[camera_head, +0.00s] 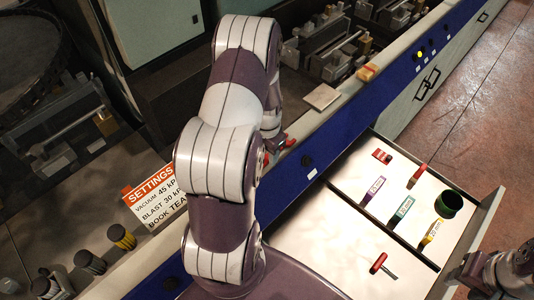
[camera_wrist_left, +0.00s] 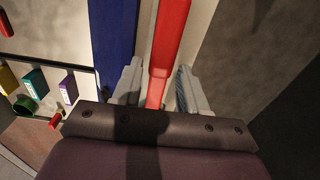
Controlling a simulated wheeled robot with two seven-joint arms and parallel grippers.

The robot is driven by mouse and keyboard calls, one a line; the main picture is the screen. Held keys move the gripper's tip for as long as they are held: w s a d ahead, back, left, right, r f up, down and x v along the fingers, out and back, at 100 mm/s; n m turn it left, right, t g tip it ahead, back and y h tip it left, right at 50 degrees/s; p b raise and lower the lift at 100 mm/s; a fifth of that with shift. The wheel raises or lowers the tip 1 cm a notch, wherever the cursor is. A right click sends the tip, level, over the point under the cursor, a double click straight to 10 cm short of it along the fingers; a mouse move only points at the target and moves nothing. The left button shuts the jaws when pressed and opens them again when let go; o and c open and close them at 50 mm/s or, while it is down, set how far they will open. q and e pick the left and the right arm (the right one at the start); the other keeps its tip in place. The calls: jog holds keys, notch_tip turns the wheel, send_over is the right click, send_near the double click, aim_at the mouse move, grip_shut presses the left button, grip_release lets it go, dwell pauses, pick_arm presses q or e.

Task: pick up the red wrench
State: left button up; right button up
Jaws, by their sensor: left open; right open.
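A long red bar, which looks like the handle of the red wrench (camera_wrist_left: 170,35), runs between the two pale fingers of my left gripper (camera_wrist_left: 160,68) in the left wrist view. The fingers stand apart on either side of it, with gaps showing. In the head view a red piece of it (camera_head: 279,143) shows beside my left arm, near the bench's blue edge. The rest of it and my left gripper are mostly hidden behind the arm there. My right gripper (camera_head: 482,272) is open and empty at the lower right, beside the drawer.
An open white drawer (camera_head: 345,235) holds purple (camera_head: 373,190), teal (camera_head: 401,210) and yellow (camera_head: 431,233) blocks, a green cup (camera_head: 448,204) and a red-handled tool (camera_head: 379,263). A settings sign (camera_head: 155,198) stands left of my arm. A pale flat block (camera_head: 321,97) lies on the bench.

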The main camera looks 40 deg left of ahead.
pick_arm(q)
jog(key=shift+w+f, duration=0.1)
jog(key=shift+f, duration=0.25)
jog(key=shift+r, duration=0.1)
grip_shut()
